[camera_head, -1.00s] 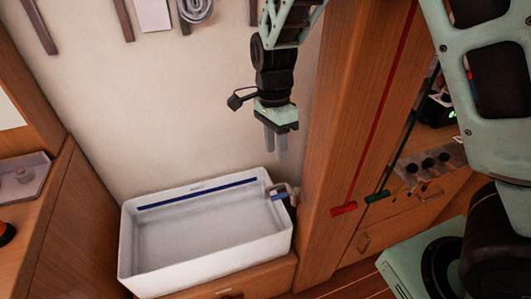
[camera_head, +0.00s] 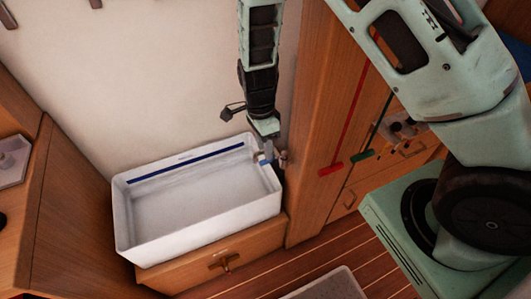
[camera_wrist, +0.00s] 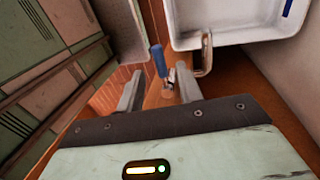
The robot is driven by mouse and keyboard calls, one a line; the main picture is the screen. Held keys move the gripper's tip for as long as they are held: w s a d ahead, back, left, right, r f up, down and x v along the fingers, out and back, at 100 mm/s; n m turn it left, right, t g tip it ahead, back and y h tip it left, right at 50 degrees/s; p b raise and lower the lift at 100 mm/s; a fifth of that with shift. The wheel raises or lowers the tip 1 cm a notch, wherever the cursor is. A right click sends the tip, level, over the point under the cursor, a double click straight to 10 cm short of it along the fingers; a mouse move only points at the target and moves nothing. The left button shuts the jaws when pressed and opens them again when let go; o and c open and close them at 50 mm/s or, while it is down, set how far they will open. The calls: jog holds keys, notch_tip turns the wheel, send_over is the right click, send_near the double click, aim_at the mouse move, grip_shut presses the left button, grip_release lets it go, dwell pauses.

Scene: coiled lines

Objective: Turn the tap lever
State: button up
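The tap (camera_head: 283,158) stands at the right end of the white sink (camera_head: 122,222). Its bent metal spout (camera_wrist: 207,52) shows in the wrist view, reaching over the sink rim. The tap lever has a blue handle (camera_wrist: 159,60), which sticks up beside the spout. My gripper (camera_wrist: 160,80) is open, with one finger on each side of the lever in the picture. The lever appears between the fingers, and I cannot tell whether either finger touches it. In the head view my gripper (camera_head: 270,148) is right over the tap, partly hiding it.
A wooden post (camera_head: 312,150) stands close to the right of the tap. A red handle (camera_head: 331,169) and a green handle (camera_head: 362,155) hang on lines beside it. A wooden drawer front (camera_head: 210,265) is below the sink. The wall is behind.

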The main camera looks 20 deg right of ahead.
jog(key=shift+s+f, duration=0.2)
jog(key=shift+f, duration=0.6)
jog(key=shift+s+f, duration=0.15)
jog(key=shift+f, duration=0.65)
grip_shut()
jog(key=shift+s+r+n+p, duration=0.15)
jog(key=shift+s+n+p, duration=0.45)
jog(key=shift+n, duration=0.6)
jog(key=shift+s+d+n+h, duration=0.15)
jog(key=shift+s+n+h, duration=0.35)
jog(key=shift+n, duration=0.7)
grip_release()
